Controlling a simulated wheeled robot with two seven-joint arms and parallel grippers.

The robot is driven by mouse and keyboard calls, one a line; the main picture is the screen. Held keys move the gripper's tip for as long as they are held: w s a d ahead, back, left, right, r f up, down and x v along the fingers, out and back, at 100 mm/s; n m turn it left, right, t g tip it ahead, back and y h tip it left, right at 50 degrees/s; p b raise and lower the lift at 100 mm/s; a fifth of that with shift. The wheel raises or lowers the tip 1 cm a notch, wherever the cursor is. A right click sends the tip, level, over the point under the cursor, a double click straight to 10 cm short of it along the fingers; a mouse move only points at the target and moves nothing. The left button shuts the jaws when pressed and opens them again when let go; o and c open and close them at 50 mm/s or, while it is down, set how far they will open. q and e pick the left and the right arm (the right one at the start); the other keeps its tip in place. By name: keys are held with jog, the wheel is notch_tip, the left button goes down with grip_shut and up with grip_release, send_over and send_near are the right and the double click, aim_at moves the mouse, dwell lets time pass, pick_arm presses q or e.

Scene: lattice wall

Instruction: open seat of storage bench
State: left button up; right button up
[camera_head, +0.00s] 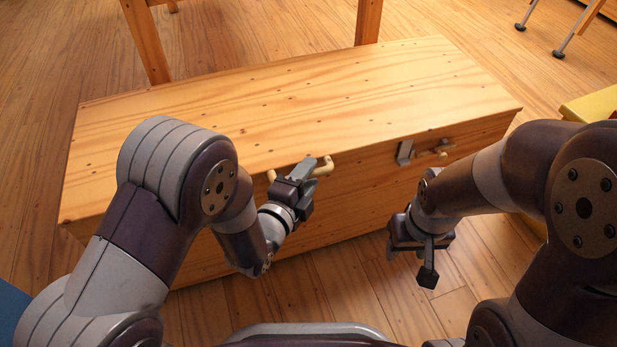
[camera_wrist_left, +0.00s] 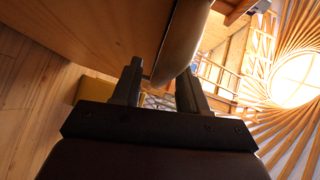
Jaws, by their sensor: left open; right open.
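The storage bench is a long light-wood box, its seat (camera_head: 280,90) lying flat and closed on top. A pale rounded handle (camera_head: 322,168) sits at the seat's front edge, left of the middle. My left gripper (camera_head: 308,170) is at this handle with its jaws open. In the left wrist view, the handle (camera_wrist_left: 182,40) reaches down between the open fingers (camera_wrist_left: 158,85); contact cannot be told. My right gripper (camera_head: 410,255) is open and empty, low in front of the bench.
Wooden legs (camera_head: 146,40) of a piece of furniture stand just behind the bench. A yellow object (camera_head: 592,104) is at the right edge, beside my right arm. Thin metal-footed legs (camera_head: 575,30) stand at the upper right. Bare wood floor (camera_head: 340,270) lies in front of the bench.

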pick_arm(q)
jog(key=shift+w+d, duration=0.25)
jog(key=shift+w, duration=0.15)
